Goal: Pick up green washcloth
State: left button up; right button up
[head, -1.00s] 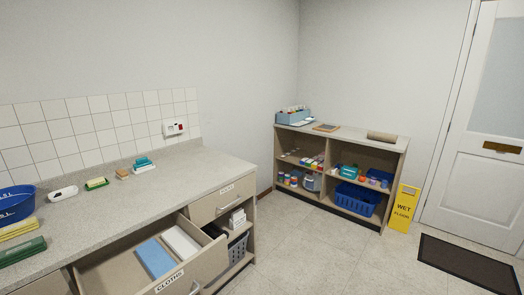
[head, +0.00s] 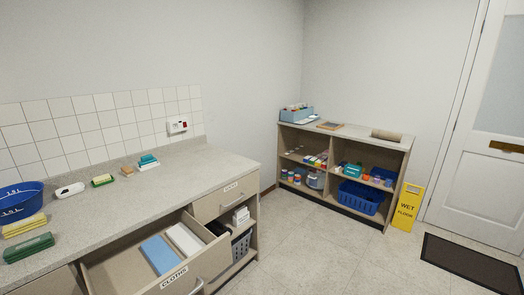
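A dark green folded cloth (head: 28,248) lies on the grey counter (head: 110,225) at the left edge of the view, in front of a folded yellow cloth (head: 24,225). The green cloth looks flat and nothing is touching it from above. An open drawer labelled CLOTHS (head: 174,279) holds a folded blue cloth (head: 160,254) and a folded white cloth (head: 185,239). Neither of my grippers shows in the head view.
A blue basin (head: 20,202) stands behind the yellow cloth. A white device (head: 69,190), a green-and-yellow sponge (head: 103,181) and teal-and-white items (head: 149,162) line the counter's back. The open drawer juts out in front.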

aim_at(14, 253)
jog(key=u, duration=1.8)
